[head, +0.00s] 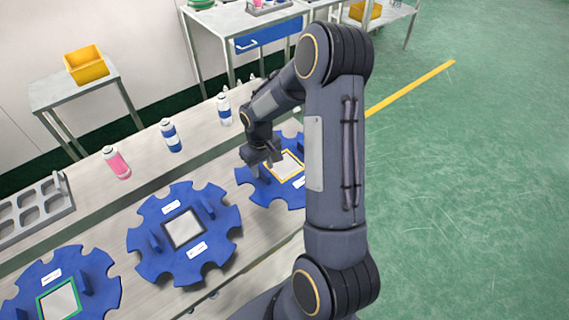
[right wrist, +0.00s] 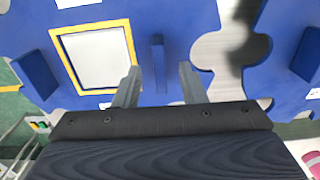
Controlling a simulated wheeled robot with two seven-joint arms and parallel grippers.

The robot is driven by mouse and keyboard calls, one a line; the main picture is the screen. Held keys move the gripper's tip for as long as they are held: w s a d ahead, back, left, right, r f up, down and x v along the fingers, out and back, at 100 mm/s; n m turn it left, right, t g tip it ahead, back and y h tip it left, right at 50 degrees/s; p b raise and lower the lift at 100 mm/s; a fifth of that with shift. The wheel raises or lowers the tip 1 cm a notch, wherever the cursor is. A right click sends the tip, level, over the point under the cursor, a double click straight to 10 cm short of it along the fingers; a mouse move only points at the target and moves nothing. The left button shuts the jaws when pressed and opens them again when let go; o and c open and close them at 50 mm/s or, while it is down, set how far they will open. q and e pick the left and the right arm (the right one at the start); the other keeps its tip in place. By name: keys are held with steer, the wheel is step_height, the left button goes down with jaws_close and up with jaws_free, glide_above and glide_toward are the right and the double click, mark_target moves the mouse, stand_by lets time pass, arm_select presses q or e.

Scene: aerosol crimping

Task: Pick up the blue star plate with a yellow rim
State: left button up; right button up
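The blue star plate with a yellow rim (head: 262,188) lies on the bench at the right, partly hidden behind my right arm in the head view. Its yellow-edged square and an upright blue handle tab (right wrist: 159,66) show in the right wrist view. My right gripper (right wrist: 160,80) is open above the plate, its two fingers on either side of that tab with gaps visible. In the head view the right gripper (head: 262,158) is over the plate's left part. My left gripper is not in view.
A blue star plate with a dark-rimmed square (head: 160,262) lies to the left, and one with a green rim (head: 100,268) farther left. A pink bottle (head: 117,163) and two blue-white bottles (head: 171,136) stand behind. A grey tray (head: 62,205) sits far left.

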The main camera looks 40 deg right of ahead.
step_height(320, 180, down, 2)
steer(key=shift+f, duration=0.15)
jaws_close()
stand_by(0.3)
